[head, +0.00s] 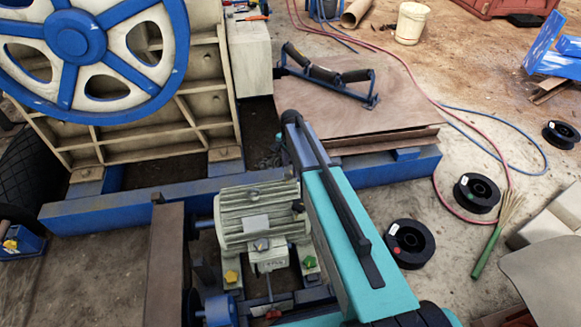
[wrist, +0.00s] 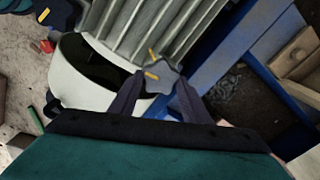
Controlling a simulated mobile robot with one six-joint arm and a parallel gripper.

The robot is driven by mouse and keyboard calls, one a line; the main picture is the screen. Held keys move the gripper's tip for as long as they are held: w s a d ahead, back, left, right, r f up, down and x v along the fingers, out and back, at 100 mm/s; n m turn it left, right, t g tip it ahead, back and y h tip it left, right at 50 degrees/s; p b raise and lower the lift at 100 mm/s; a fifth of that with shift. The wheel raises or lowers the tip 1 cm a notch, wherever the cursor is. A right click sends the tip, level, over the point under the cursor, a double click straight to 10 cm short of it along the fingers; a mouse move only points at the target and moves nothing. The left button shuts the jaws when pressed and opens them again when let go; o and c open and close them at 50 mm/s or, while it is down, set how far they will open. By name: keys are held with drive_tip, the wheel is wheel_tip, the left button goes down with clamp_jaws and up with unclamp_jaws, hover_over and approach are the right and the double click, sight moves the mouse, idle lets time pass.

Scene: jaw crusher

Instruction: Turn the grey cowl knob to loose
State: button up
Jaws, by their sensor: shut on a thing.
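The grey cowl knob (wrist: 160,78) is a lobed star knob beside the ribbed motor housing in the wrist view. It carries a yellow mark, and another short yellow mark sits just above it on the housing side. My gripper (wrist: 158,84) has its two dark fingers on either side of the knob, shut on it. The fingers hide part of the knob's sides. In the head view, the pale finned motor (head: 258,215) stands left of my teal arm. My arm covers the motor's right end there, and the fingertips cannot be made out.
A white rounded cowl (wrist: 75,75) with a dark opening lies left of the knob. A yellow knob (head: 231,277) and a green knob (head: 310,262) sit at the motor's feet. A blue frame beam (head: 120,208) runs behind the motor. Black spools (head: 410,243) lie on the right floor.

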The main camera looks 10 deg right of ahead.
sight(290, 169)
drive_tip(key=n+p, duration=0.1)
drive_tip(key=n, duration=0.5)
drive_tip(key=shift+w+n+p, duration=0.1)
drive_tip(key=shift+n+p, duration=0.2)
drive_tip(key=n, duration=0.6)
drive_tip(key=shift+a+n+p, duration=0.2)
drive_tip(key=shift+n+p, duration=0.2)
drive_tip(key=o, duration=1)
drive_tip(key=shift+o, duration=0.2)
drive_tip(key=shift+r, duration=0.15)
wheel_tip(290, 169, up, 14)
drive_tip(key=shift+f, duration=0.2)
